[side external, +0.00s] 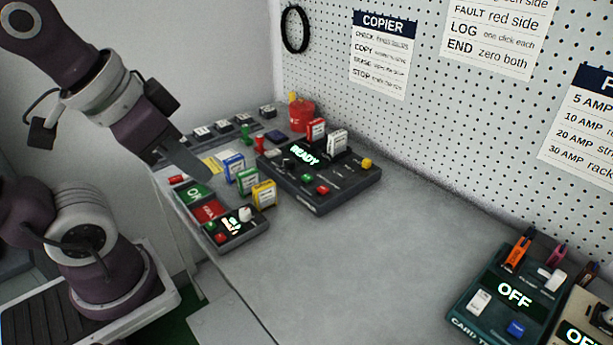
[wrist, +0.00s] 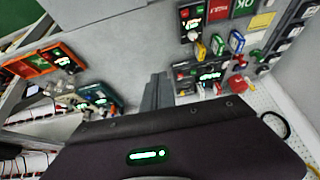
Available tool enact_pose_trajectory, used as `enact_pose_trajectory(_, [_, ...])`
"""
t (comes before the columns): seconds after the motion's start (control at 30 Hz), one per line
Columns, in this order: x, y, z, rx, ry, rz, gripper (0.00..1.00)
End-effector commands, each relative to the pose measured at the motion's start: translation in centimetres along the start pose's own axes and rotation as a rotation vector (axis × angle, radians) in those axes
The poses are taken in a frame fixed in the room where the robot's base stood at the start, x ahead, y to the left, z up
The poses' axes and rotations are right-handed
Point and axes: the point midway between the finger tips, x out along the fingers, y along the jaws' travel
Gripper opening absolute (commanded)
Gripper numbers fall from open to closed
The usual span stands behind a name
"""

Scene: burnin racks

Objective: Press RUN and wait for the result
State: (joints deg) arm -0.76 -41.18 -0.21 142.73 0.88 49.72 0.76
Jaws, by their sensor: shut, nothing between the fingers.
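My gripper (side external: 207,179) is shut and empty, in the air beside the blue card in the side view. Its fingers (wrist: 155,92) also show in the wrist view. No label reading RUN is legible. A black copier unit (side external: 318,205) has a lit READY display (side external: 304,153), a green button (side external: 279,177), a red button (side external: 322,189) and a yellow button (side external: 367,163). A red card (side external: 316,130) and a white card (side external: 337,142) stand in it. A small black panel (side external: 258,231) has a lit display, unreadable, a white knob (side external: 245,214), and red and green buttons.
Blue (side external: 233,168), green (side external: 247,182) and yellow (side external: 264,194) cards stand between the panel and copier. A teal unit (side external: 485,315) reads OFF at right. The middle bench (side external: 350,260) is clear.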

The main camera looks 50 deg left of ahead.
Motion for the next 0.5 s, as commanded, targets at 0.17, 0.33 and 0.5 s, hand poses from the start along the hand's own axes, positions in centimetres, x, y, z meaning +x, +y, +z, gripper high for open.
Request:
enact_pose_trajectory(0.17, [3.2, -2.8, -5.6, 0.103, 0.033, -0.1, 0.0])
enact_pose_trajectory(0.33, [8.0, -6.2, -11.8, 0.268, 0.077, -0.181, 0.0])
enact_pose_trajectory(0.5, [14.2, -9.4, -16.6, 0.446, 0.126, -0.208, 0.0])
